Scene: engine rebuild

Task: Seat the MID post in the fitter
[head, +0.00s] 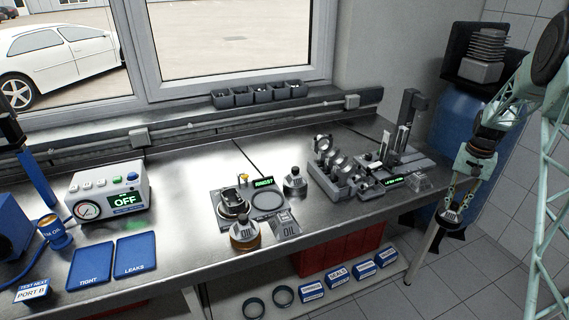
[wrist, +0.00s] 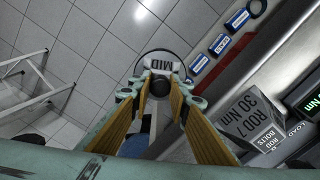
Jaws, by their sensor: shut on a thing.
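My gripper (wrist: 160,90) is shut on the MID post (wrist: 160,62), a dark round piece with a white tag lettered MID, in the wrist view. In the head view my gripper (head: 452,205) hangs off the bench's right end, over the floor; the post is too small to make out there. The fitter is not clearly labelled. A grey fixture with uprights (head: 405,135) and a small green display (head: 393,181) stands at the bench's right end, apart from my gripper; I cannot tell whether it is the fitter.
Grey rod holders (head: 335,165) stand left of the fixture. In the wrist view a ROD 7 30 NM box (wrist: 245,112) and a lit Nm display (wrist: 308,103) lie right of my gripper. A blue stand (head: 455,140) bears a finned cylinder (head: 485,55). The middle bench is partly clear.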

